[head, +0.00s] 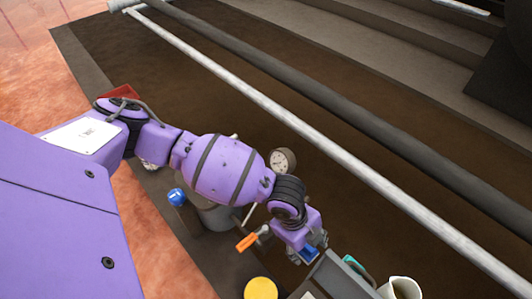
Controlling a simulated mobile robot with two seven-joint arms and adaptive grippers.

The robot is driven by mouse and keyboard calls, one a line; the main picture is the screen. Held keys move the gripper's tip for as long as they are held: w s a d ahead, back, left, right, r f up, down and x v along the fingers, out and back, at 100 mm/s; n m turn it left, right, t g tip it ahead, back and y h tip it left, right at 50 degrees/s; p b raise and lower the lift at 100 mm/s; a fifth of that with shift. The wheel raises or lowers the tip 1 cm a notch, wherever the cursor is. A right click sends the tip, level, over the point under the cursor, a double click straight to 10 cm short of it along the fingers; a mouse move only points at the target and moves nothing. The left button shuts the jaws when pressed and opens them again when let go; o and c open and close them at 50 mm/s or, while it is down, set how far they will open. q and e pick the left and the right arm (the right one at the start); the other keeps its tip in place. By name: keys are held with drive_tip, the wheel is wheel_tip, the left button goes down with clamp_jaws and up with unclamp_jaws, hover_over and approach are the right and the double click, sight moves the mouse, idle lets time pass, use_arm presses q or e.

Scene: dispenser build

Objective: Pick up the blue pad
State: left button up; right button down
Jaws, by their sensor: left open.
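My left arm reaches in from the left, and my left gripper (310,256) is at the lower middle, pointing down at the work surface. It is open. A small blue patch that looks like the blue pad (307,254) shows right at the fingertips. It is mostly hidden by the gripper, and I cannot tell whether they touch. Another blue piece (177,197), rounded like a knob or cap, is further left below my arm. My right gripper is not in view.
Close around the gripper are an orange-handled part (247,241), a yellow round lid (261,289), a grey box edge (340,281), a teal item (354,265) and a cream mug (401,289). A dial gauge (283,161) stands behind. A long pale rail (330,155) crosses diagonally.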

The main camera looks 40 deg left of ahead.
use_arm(q)
drive_tip(key=shift+w+d+f, duration=0.15)
drive_tip(key=shift+d+f, duration=0.05)
drive_tip(key=shift+f, duration=0.15)
drive_tip(key=shift+r, duration=0.1)
drive_tip(key=c, duration=1.2)
drive_tip(key=shift+o, duration=0.2)
wheel_tip(320, 180, up, 10)
drive_tip(key=p, duration=0.4)
